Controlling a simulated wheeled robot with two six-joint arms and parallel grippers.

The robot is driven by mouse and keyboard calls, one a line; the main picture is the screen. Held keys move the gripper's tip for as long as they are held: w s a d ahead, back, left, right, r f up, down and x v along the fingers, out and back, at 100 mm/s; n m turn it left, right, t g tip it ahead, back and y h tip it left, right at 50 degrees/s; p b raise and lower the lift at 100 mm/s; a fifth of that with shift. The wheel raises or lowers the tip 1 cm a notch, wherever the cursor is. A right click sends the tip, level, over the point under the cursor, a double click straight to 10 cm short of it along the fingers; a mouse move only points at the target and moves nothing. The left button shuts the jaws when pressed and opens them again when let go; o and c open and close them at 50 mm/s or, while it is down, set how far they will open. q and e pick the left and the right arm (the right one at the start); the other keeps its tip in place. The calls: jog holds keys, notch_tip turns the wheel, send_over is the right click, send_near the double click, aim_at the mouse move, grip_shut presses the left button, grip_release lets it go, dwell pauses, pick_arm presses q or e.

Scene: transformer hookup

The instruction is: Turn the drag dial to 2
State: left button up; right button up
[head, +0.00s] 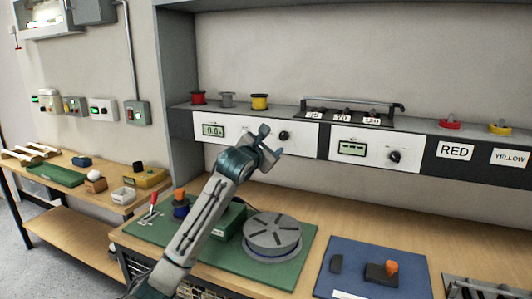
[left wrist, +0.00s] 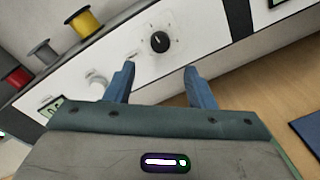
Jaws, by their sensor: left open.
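A black dial (head: 284,135) sits at the right of the left white panel (head: 210,118) on the shelf front. In the left wrist view this dial (left wrist: 160,42) has a pale pointer mark and ticks around it; its numbers are too small to read. I cannot read which dial is labelled drag. A second black dial (head: 394,156) is on the right white panel (head: 372,142). My left gripper (head: 271,146) is open and empty in front of the left panel. In the left wrist view its fingers (left wrist: 156,84) stand apart, with the dial beyond them, not touched. My right gripper is not in view.
Red (head: 198,97), grey (head: 227,99) and yellow (head: 260,101) spools stand on the shelf. A green mat (head: 300,268) holds a round grey slotted drum (head: 271,234). A blue mat (head: 330,254) lies to the right. Bench between mats and shelf is largely clear.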

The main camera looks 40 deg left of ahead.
pick_arm(q)
jog(key=shift+v, duration=1.3)
